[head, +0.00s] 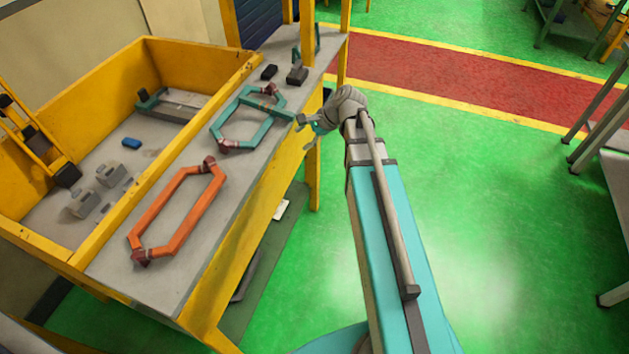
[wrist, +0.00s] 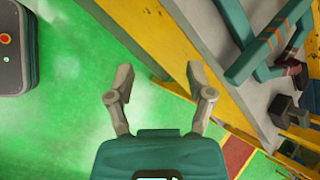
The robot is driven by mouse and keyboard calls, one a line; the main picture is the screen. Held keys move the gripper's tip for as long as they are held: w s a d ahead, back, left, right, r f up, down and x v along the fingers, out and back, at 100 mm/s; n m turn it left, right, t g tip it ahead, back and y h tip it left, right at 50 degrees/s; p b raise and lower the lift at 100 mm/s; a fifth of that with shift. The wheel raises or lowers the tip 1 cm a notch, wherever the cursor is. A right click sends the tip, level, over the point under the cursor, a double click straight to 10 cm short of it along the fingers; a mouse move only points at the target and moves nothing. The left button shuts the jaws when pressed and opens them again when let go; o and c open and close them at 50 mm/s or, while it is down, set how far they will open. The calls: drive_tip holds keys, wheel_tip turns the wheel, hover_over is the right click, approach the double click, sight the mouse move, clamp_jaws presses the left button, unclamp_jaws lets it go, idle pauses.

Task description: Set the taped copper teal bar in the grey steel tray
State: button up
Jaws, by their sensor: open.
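The bar also shows at the upper right of the wrist view (wrist: 268,42). A shallow grey thing that looks like the steel tray (head: 188,98) lies inside the yellow-walled bin, with a teal piece at its left end. My gripper (head: 302,121) is just off the bench's right edge, to the right of the bar. In the wrist view its fingers (wrist: 159,75) are spread apart and empty, over green floor and the yellow bench edge.
An orange six-sided coil (head: 178,212) lies nearer on the bench. Dark blocks (head: 297,74) stand at the bench's far end, near a yellow post. The yellow bin (head: 100,75) holds grey blocks and a small blue piece (head: 131,142). Green floor is open to the right.

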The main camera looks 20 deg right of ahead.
drive_tip(key=s+f+n+g+h, duration=0.1)
drive_tip(key=s+f+n+h, duration=0.1)
drive_tip(key=s+n, duration=0.5)
drive_tip(key=s+f+n+g+h, duration=0.2)
drive_tip(key=s+n+h, duration=0.3)
drive_tip(key=s+n, duration=0.1)
drive_tip(key=shift+s+a+f+n+g, duration=0.3)
drive_tip(key=shift+s+a+n, duration=0.1)
drive_tip(key=shift+n, duration=0.4)
drive_tip(key=shift+c, duration=0.8)
